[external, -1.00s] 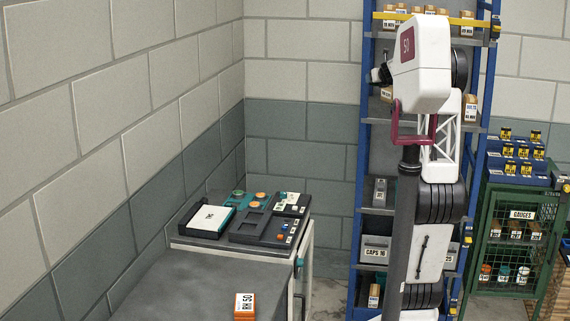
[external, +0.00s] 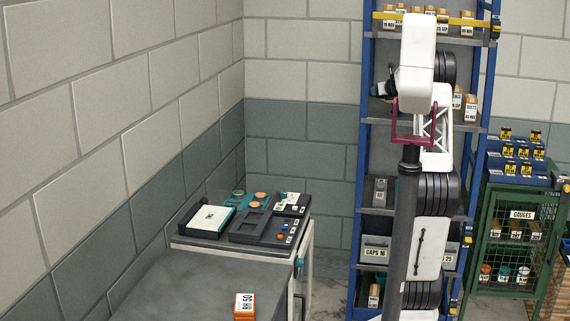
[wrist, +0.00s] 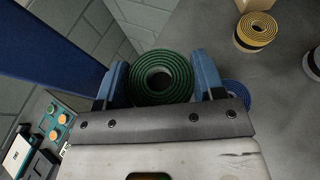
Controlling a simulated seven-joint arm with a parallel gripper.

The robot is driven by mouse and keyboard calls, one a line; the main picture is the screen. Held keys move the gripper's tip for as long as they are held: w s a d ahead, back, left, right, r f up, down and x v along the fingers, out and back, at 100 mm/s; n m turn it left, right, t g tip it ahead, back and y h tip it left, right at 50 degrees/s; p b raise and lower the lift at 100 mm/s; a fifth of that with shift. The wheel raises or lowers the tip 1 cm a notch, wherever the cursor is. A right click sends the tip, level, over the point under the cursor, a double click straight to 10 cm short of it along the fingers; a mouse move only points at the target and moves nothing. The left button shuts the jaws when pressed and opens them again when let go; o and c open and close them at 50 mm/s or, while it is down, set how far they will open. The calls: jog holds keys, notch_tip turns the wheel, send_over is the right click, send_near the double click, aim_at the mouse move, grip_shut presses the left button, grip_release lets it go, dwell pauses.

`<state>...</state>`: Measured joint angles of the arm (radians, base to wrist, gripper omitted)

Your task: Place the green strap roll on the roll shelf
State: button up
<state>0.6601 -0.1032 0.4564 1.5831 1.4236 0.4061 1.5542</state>
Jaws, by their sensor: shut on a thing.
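The green strap roll (wrist: 160,76), a dark green coil with a round hole, is between the two blue fingers of my gripper (wrist: 163,80) in the wrist view. My gripper is shut on it. The roll hangs over or beside the grey board (wrist: 205,28) of the shelf; I cannot tell whether it touches. In the external view, the blue-posted rack (external: 367,150) stands behind my arm, which hides my gripper and the roll.
A yellow roll (wrist: 257,31) and a blue roll (wrist: 238,92) are on the grey board, the blue one close to my right finger. A blue post (wrist: 55,42) is at the left. An orange box (external: 245,306) lies on the bench (external: 200,280).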

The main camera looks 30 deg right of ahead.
jog(key=shift+w+d+f, duration=0.1)
jog(key=shift+w, duration=0.25)
send_over(379, 115)
jog(key=shift+s+f, duration=0.1)
jog(key=shift+f, duration=2.15)
jog(key=shift+f, duration=1.75)
jog(key=shift+f, duration=0.2)
jog(key=o, duration=0.7)
